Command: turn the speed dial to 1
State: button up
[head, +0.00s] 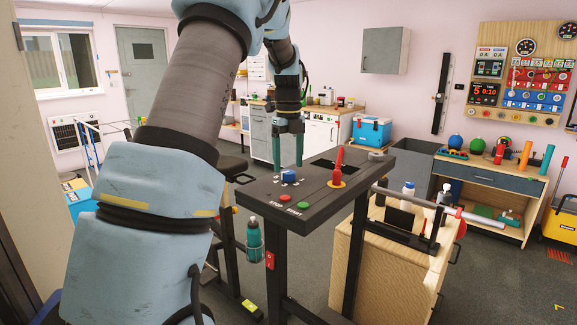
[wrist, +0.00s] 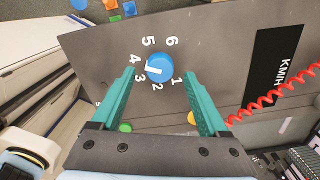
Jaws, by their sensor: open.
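The speed dial is a round blue knob (head: 289,176) on the dark console top (head: 326,190). In the wrist view the knob (wrist: 163,63) has a white pointer bar on its lower left side, toward the 3. White numbers 1 to 6 ring it, with the 1 (wrist: 177,79) at its lower right. My gripper (head: 290,163) points down just above the dial. In the wrist view its teal fingers (wrist: 159,72) are apart, one on each side of the knob, with gaps between them and it. Nothing is held.
A red stop button (head: 284,198) and a green start button (head: 303,206) sit at the console's front edge. The wrist view shows a display marked KMH (wrist: 282,68) and a red coiled cord (wrist: 272,98).

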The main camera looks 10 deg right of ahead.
aim_at(288, 175)
jog(key=shift+f, duration=1.3)
jog(key=shift+c, duration=0.3)
grip_shut()
